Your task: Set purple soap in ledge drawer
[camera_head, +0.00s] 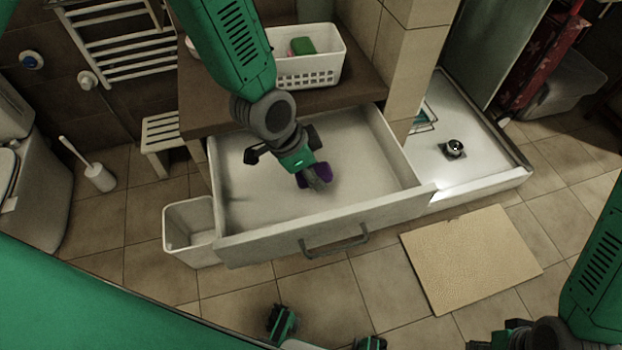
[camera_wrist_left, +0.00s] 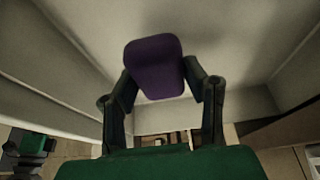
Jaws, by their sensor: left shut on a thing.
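The purple soap (camera_head: 325,170) is between the fingers of my left gripper (camera_head: 314,178), over the inside of the open drawer (camera_head: 375,178). In the left wrist view the soap (camera_wrist_left: 154,68) is a rounded purple block, with a finger of my left gripper (camera_wrist_left: 157,80) against each side. The pale drawer interior lies behind it. I cannot tell whether the soap touches the drawer floor. No other object shows in the drawer. My right arm enters at the lower right of the head view. Its gripper (camera_head: 500,338) is cut off by the bottom edge, with its fingertips hidden.
A white basket (camera_head: 310,70) with a green item and a pink item stands on the dark ledge (camera_head: 365,85) above the drawer. A white bin (camera_head: 190,222) stands left of the drawer front. A beige mat (camera_head: 470,258) lies on the tiles at right, near the shower tray (camera_head: 482,170).

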